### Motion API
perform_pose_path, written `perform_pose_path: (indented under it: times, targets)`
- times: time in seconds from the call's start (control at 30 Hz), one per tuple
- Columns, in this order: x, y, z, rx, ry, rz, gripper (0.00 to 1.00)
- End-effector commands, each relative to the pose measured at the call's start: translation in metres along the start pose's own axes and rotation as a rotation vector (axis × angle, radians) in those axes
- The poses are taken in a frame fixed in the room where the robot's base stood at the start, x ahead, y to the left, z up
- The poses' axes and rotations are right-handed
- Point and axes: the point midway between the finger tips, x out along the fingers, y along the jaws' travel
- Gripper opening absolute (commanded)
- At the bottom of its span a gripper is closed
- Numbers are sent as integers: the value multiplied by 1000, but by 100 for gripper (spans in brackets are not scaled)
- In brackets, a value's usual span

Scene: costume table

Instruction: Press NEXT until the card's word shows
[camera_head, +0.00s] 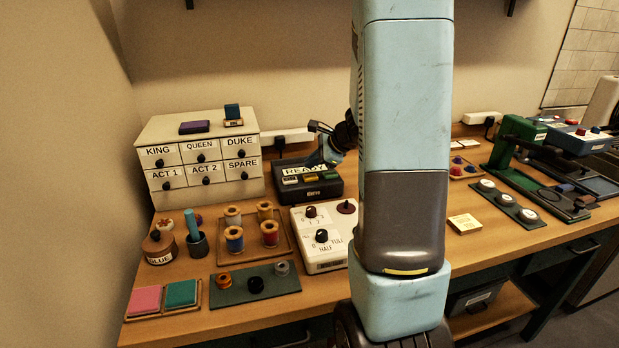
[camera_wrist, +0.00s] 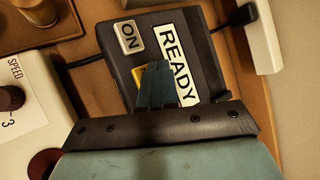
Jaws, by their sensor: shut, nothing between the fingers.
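A dark box (camera_head: 318,190) with a white display reading READY (camera_head: 305,169) stands at the back of the table; the display also shows in the wrist view (camera_wrist: 174,66). A white key (camera_wrist: 129,37) appears to read ON. A yellow key (camera_wrist: 138,76) is partly hidden by my fingers, and a green key (camera_head: 331,175) shows in the head view. My gripper (camera_wrist: 157,66) is shut and empty, its tips over the yellow key; contact cannot be told. A cream card (camera_head: 465,223) lies to the right, its writing too small to read.
A white dial box (camera_head: 325,252) stands in front of the dark box. A labelled drawer cabinet (camera_head: 198,126) stands to the left, a power strip (camera_head: 286,137) behind. Thread spools (camera_head: 234,238) and ink pads (camera_head: 145,299) fill the left front. A green press (camera_head: 515,140) stands far right.

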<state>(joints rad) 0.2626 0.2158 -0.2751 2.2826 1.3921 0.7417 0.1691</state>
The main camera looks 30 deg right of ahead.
Motion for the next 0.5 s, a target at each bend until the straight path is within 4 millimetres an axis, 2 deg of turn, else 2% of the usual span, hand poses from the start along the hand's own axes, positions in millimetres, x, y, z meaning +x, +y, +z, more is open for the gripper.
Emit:
perform_pose_path:
  times: [0.2, 0.5]
  targets:
    - [7, 5, -6, 1, 0, 0, 0]
    - [8, 6, -6, 0, 1, -1, 0]
